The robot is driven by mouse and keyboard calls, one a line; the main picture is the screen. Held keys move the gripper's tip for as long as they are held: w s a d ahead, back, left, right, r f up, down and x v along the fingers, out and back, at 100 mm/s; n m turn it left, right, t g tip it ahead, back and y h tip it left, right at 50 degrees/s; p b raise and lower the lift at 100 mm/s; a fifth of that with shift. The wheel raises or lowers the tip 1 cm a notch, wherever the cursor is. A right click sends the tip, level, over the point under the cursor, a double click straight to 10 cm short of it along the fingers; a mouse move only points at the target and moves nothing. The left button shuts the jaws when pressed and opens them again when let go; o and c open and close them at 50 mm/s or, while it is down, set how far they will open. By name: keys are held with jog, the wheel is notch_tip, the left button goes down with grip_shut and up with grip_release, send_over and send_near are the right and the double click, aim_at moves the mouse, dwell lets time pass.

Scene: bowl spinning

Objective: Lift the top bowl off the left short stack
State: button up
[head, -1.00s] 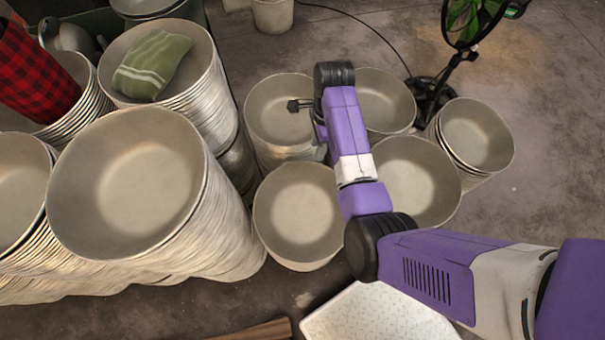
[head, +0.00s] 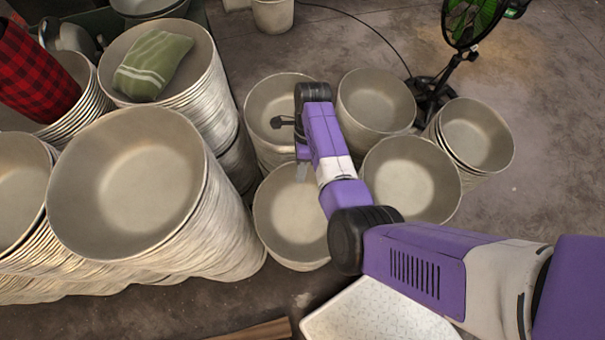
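Short stacks of grey-beige bowls stand on the floor in the middle of the head view. At their left side are a back bowl stack (head: 262,100) and a front bowl (head: 290,225); I cannot tell which one the task calls the left short stack. No bowl is seen lifted.
Tall bowl stacks (head: 215,225) fill the left, one holding a green striped cloth (head: 152,65). More bowls stand to the right: back (head: 375,98), front (head: 412,180) and far right (head: 478,135). A fan (head: 470,25) stands behind them. The floor at far right is clear.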

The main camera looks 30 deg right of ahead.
grip_shut()
dwell(1.4)
